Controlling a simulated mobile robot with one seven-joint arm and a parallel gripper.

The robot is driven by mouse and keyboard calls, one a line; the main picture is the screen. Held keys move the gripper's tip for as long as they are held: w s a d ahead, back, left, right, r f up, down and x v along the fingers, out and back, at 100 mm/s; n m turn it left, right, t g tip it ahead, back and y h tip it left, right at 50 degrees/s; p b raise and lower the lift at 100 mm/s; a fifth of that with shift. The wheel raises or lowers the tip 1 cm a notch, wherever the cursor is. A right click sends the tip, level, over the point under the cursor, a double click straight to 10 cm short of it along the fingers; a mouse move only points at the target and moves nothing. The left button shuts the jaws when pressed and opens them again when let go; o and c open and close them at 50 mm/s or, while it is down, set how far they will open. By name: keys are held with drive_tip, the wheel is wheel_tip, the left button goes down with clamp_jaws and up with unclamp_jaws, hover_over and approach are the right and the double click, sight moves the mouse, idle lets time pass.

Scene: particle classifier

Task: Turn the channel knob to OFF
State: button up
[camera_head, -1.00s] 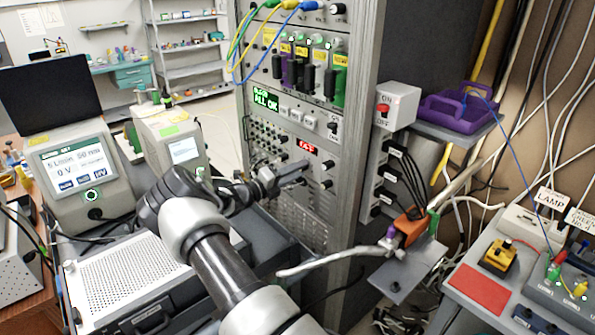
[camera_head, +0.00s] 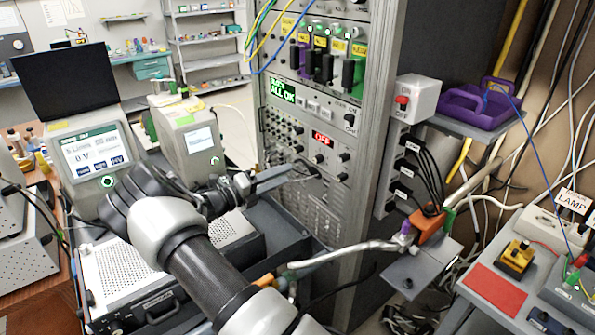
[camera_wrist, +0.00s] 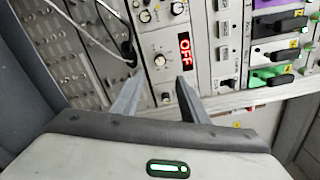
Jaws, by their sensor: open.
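The channel module's red display (camera_head: 321,139) reads OFF on the rack front; it reads OFF in the wrist view (camera_wrist: 185,49) too. A small round knob (camera_wrist: 160,61) sits just beside the display, seemingly the channel knob. In the head view this knob (camera_head: 319,158) is just below the display. My gripper (camera_head: 306,169) is in front of the rack, a little below it. In the wrist view my gripper's (camera_wrist: 160,78) two fingers are apart, with the knob showing in the gap beyond their tips. The fingers appear clear of it; the exact distance cannot be told.
More small knobs (camera_wrist: 145,16) are on the same panel. A black cable (camera_wrist: 130,50) hangs close to the left finger. A green-lit display (camera_head: 282,91) reads ALL OK above. A shelf with a purple tray (camera_head: 475,108) and a switch box (camera_head: 415,98) stand right of the rack.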

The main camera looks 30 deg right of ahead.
drive_tip(key=a, duration=0.5)
drive_tip(key=shift+s, duration=0.2)
drive_tip(key=s+a+r+m+g+y, duration=0.1)
drive_tip(key=s+a+r+m+y, duration=0.1)
drive_tip(key=s+r+m+y, duration=0.45)
drive_tip(key=s+a+r+m+g+y, duration=0.1)
drive_tip(key=s+r+m+g+y, duration=0.15)
drive_tip(key=s+m, duration=0.65)
drive_tip(key=s+a+r+m+t+y, duration=0.4)
drive_tip(key=s+a+r+m, duration=0.1)
drive_tip(key=s+a+m, duration=0.3)
drive_tip(key=s+a+r+m+t+y+p, duration=0.1)
drive_tip(key=s+a+r+m+t+y, duration=0.3)
drive_tip(key=s+a+m, duration=0.5)
drive_tip(key=shift+s+a+r+y, duration=0.15)
drive_tip(key=shift+s+r+y, duration=0.1)
drive_tip(key=shift+r+y, duration=0.4)
drive_tip(key=shift+r, duration=0.15)
